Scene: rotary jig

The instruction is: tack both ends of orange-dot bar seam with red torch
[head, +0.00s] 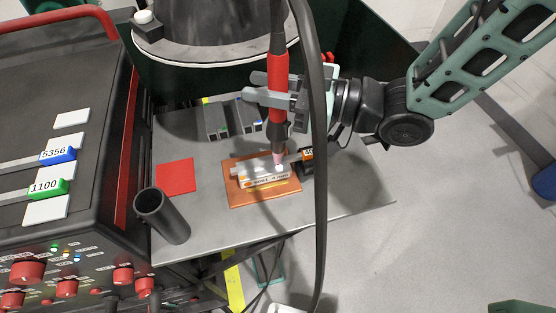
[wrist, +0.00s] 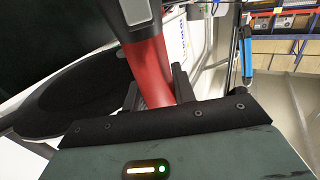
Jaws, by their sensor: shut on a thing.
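My gripper (head: 272,91) is shut on the red torch (head: 278,62) and holds it upright, nozzle down. The torch's red body also shows between the fingers in the wrist view (wrist: 153,72). Its pink nozzle tip is at the right part of the orange-dot bar (head: 262,174), with a bright white spot at the tip. I cannot tell whether the tip touches the bar. The bar is light metal with an orange dot near its left end, and lies on a copper-coloured plate (head: 238,196). The nozzle hides part of the seam.
A black block with an orange label (head: 307,158) stands right of the plate. Grey blocks (head: 217,121) stand behind, a red square (head: 175,177) lies left, and a dark tube (head: 161,216) stands at front left. The torch cable (head: 320,200) hangs in front. The table's right side (head: 350,190) is clear.

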